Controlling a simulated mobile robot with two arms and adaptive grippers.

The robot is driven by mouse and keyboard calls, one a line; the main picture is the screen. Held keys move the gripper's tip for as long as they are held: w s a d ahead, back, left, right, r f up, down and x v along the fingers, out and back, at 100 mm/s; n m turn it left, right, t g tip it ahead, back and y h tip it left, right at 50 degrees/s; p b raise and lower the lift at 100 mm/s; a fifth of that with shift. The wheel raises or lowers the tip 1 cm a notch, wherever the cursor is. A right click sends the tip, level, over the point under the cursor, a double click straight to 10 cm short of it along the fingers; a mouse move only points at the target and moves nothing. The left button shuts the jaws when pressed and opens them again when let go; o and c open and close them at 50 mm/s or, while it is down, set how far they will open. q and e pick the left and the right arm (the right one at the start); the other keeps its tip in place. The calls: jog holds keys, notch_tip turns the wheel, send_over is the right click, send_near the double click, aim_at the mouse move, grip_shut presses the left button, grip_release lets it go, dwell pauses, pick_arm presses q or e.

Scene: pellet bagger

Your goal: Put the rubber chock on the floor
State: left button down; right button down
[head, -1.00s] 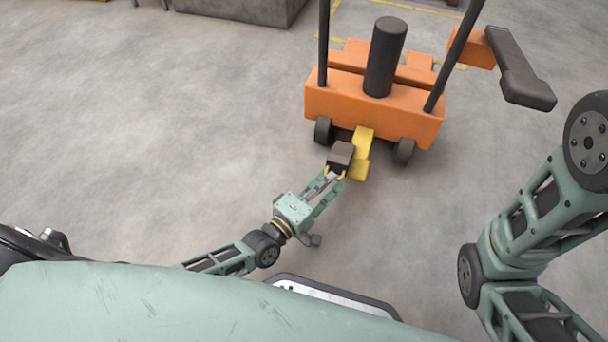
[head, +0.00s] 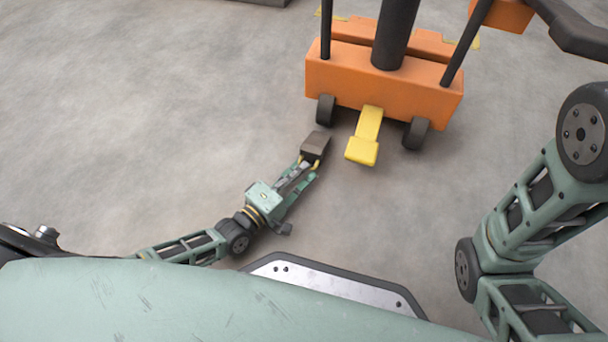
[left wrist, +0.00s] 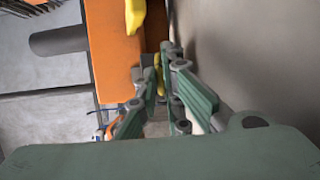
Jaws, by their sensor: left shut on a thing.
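The rubber chock (head: 316,146) is a dark brown block in the head view, left of the yellow pedal and in front of the orange machine's left wheel. My left gripper (head: 313,164) is shut on the chock, with its fingers at the chock's near end. I cannot tell whether the chock touches the concrete floor (head: 170,130) or hangs just above it. In the left wrist view the green fingers (left wrist: 158,78) converge, and the chock is mostly hidden between them. My right gripper is out of view; only links of that arm show at the right.
The orange wheeled machine (head: 385,90) stands ahead, with dark posts and small wheels. Its yellow pedal (head: 364,148) sticks out toward me, close to the right of the chock. The floor to the left is clear.

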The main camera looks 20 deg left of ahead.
pick_arm(q)
jog(key=shift+r, duration=0.2)
jog(key=shift+f+b, duration=0.55)
jog(key=shift+f, duration=0.1)
jog(key=c, duration=1.9)
grip_release()
jog(key=shift+a, duration=0.1)
jog(key=shift+r+p, duration=0.45)
jog(key=shift+p, duration=0.05)
jog(key=shift+s+r+p, duration=0.1)
jog(key=shift+r+p, duration=0.3)
jog(key=shift+p, duration=0.05)
jog(key=p+v, duration=0.2)
jog(key=v, duration=0.3)
jog(key=p+v, duration=0.2)
jog(key=v, duration=0.4)
jog(key=shift+s+a+f+p, duration=0.1)
jog(key=shift+s+f+p, duration=0.1)
jog(key=shift+s+p, duration=0.1)
